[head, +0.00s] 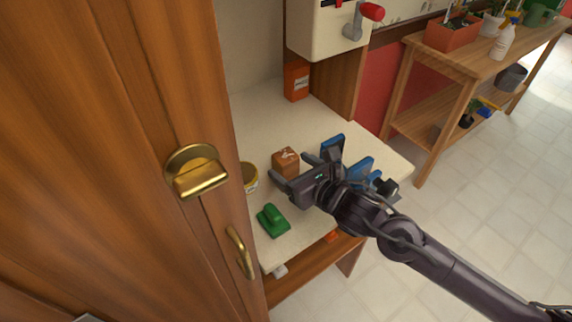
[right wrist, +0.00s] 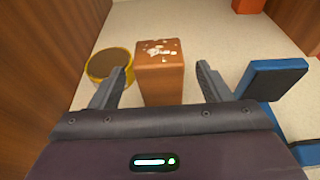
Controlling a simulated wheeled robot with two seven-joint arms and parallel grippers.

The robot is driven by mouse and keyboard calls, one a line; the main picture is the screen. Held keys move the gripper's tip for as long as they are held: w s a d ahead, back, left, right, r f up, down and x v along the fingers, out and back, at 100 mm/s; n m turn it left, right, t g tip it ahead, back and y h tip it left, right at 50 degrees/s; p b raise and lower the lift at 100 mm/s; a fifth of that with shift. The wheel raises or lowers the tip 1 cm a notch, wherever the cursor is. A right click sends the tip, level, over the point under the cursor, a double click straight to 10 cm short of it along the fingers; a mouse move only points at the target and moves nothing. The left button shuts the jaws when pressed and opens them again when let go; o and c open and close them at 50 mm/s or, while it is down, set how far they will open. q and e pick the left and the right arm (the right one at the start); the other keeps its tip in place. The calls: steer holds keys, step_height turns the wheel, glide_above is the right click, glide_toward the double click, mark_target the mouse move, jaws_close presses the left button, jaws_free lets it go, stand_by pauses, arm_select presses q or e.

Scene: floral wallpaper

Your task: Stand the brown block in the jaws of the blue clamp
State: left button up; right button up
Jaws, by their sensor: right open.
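The brown block (head: 286,162) stands upright on the pale worktop, with whitish marks on its top. In the right wrist view the brown block (right wrist: 160,72) stands between the fingers of my right gripper (right wrist: 160,85), with a gap on each side. My right gripper (head: 296,177) is open and holds nothing; it is low, at the near side of the block. The blue clamp (head: 358,168) is right of the block, partly hidden by my right gripper and arm. One blue jaw (right wrist: 272,78) shows to the right of the gripper in the right wrist view. My left gripper is not in view.
A yellow-rimmed round container (right wrist: 108,66) stands left of the block. A green tool (head: 271,220) lies near the front edge. An orange box (head: 297,80) stands at the back. A wooden door (head: 110,150) fills the left. The worktop behind the block is clear.

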steer(key=shift+w+a+f, duration=0.15)
steer(key=shift+w+a, duration=0.15)
steer(key=shift+w, duration=0.05)
steer(key=c, duration=1.2)
steer(key=shift+r, duration=0.75)
step_height(320, 180, up, 18)
steer(key=r+p, duration=0.1)
steer(key=p, duration=0.1)
steer(key=d+f+m+t+h, duration=0.1)
steer(key=d+m+h, duration=0.1)
steer(key=d, duration=0.4)
steer(key=d+f+m+t+h, duration=0.1)
steer(key=d+m+h, duration=0.1)
steer(key=d, duration=0.4)
steer(key=d+f+m+h, duration=0.1)
steer(key=d+m+h, duration=0.2)
steer(key=d, duration=0.3)
steer(key=shift+s+d+t+h, duration=0.2)
steer(key=shift+d+t+h, duration=0.15)
steer(key=shift+h, duration=0.45)
